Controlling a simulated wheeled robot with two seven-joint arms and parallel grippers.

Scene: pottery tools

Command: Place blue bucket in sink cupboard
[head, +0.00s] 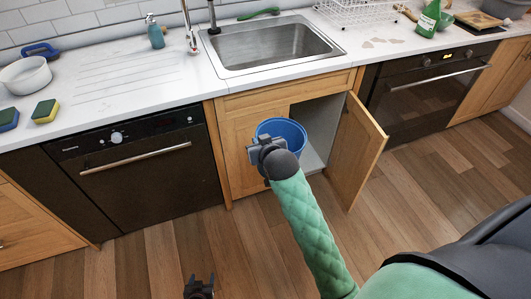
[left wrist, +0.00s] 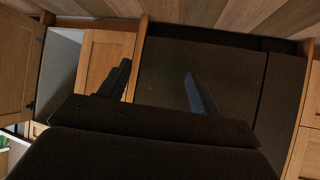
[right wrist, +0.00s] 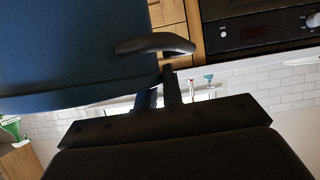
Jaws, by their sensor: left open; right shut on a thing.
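The blue bucket (head: 285,128) is held up in front of the sink cupboard, overlapping its shut left door (head: 240,145) and part of the opening. My right gripper (head: 270,155) is shut on the near side of the bucket. In the right wrist view the bucket (right wrist: 75,50) fills the upper left, beside a dark curved handle (right wrist: 155,44) and the gripper fingers (right wrist: 158,95). The cupboard's right door (head: 358,150) stands open, showing a pale interior (head: 320,115). How far the bucket reaches inside is unclear. My left gripper (head: 198,288) is low above the floor; its fingers (left wrist: 158,88) are apart and empty.
The sink (head: 275,45) is set in the white counter above the cupboard. A dark dishwasher (head: 145,165) stands left of it and an oven (head: 430,90) right. The open door juts into the room. The wooden floor in front is clear.

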